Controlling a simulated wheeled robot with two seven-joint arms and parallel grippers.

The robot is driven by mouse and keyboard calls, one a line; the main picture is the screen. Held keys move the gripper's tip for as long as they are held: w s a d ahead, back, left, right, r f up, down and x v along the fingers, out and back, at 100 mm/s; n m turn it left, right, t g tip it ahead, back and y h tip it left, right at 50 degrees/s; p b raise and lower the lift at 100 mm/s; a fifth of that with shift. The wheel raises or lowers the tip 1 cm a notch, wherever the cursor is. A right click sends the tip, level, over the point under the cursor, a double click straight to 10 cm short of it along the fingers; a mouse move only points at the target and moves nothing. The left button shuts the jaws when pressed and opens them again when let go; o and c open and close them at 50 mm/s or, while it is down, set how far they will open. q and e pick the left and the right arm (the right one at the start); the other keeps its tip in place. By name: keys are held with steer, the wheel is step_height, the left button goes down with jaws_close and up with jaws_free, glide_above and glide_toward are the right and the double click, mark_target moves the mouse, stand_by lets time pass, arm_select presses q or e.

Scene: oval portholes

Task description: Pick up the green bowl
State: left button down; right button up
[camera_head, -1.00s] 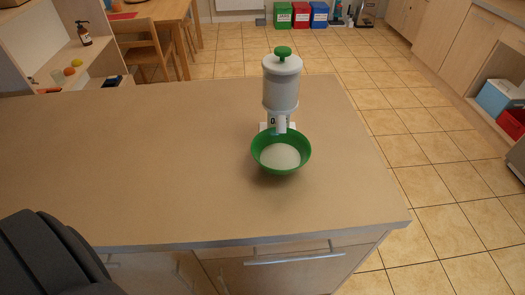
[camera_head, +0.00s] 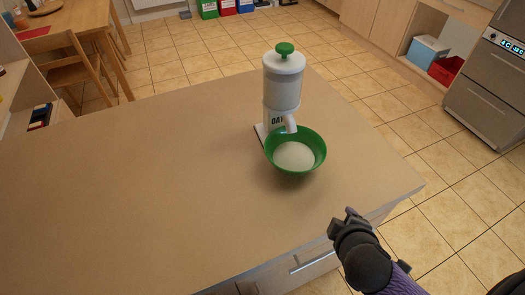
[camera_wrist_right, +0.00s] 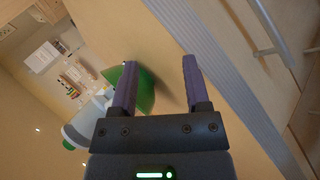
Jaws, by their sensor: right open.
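The green bowl (camera_head: 308,137) stands on the counter, filled with pale grainy stuff. It sits under the spout of a white dispenser (camera_head: 283,85) with a green knob. My right gripper (camera_head: 343,214) is near the counter's front right edge, apart from the bowl and nearer to me. In the right wrist view the two purple fingers (camera_wrist_right: 158,85) are spread with nothing held between them. The bowl (camera_wrist_right: 146,88) shows partly behind the left finger there, beyond the fingertips. My left gripper is not in view.
The counter (camera_head: 150,170) is clear to the left of the bowl. Its front edge, with drawer handles below, lies close to my right arm. Wooden chairs and a table (camera_head: 75,25) stand at the back left. An oven (camera_head: 490,90) is at the far right.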

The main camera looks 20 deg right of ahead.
mark_target(325, 150)
steer(key=w+n+t, duration=0.1)
steer(key=w+d+r+n+t, duration=0.1)
steer(key=n, duration=0.1)
steer(key=w+d+r+n+t, duration=0.1)
steer(key=n, duration=0.1)
steer(key=shift+w+d, duration=0.1)
steer(key=shift+w, duration=0.1)
steer(key=w+n+t, duration=0.1)
steer(key=n, duration=0.2)
steer(key=w+r+n+t+y, duration=0.1)
steer(key=n, duration=0.2)
steer(key=w+d+r+n+t+y, duration=0.1)
steer(key=n, duration=0.2)
steer(key=shift+w+r, duration=0.15)
steer(key=shift+w, duration=0.2)
steer(key=n+y, duration=0.1)
steer(key=n, duration=0.1)
steer(key=w+n, duration=0.1)
steer(key=n, duration=0.1)
steer(key=shift+d+r+n+y, duration=0.2)
steer(key=shift+n+y, duration=0.1)
steer(key=shift+y, duration=0.1)
steer(key=x, duration=0.3)
steer(key=b+x, duration=0.1)
steer(key=x, duration=0.2)
steer(key=a+b+x, duration=0.1)
steer(key=x, duration=0.3)
steer(key=shift+w+r, duration=0.1)
steer(key=shift+r, duration=0.1)
steer(key=shift+c, duration=0.3)
